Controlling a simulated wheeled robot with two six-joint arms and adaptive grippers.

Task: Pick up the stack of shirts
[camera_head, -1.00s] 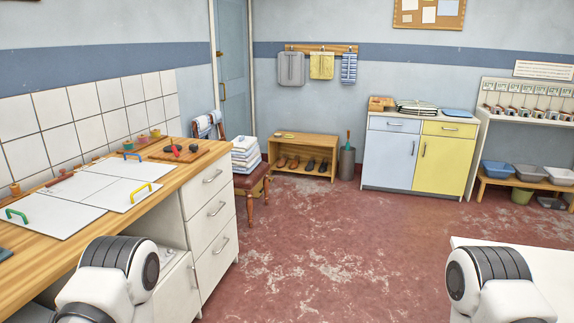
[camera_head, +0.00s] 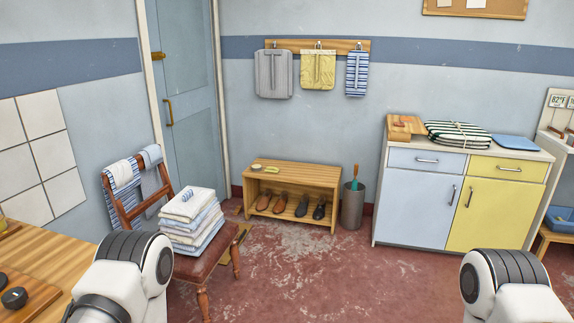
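The stack of shirts (camera_head: 193,222) is a neat pile of folded white, pale blue and pale yellow cloth. It sits on the seat of a brown wooden chair (camera_head: 226,254), left of the middle of the head view. Towels hang over the chair's back behind it. Only upper parts of my two arms show at the bottom left and bottom right. Both grippers are out of the picture, and nothing of mine visibly touches the stack.
A wooden counter (camera_head: 62,250) runs along the left. A shoe bench (camera_head: 292,174) and grey bin (camera_head: 353,206) stand at the back wall. A blue and yellow cabinet (camera_head: 420,200) with striped folded cloth (camera_head: 459,134) stands at right. The red floor (camera_head: 335,275) in the middle is clear.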

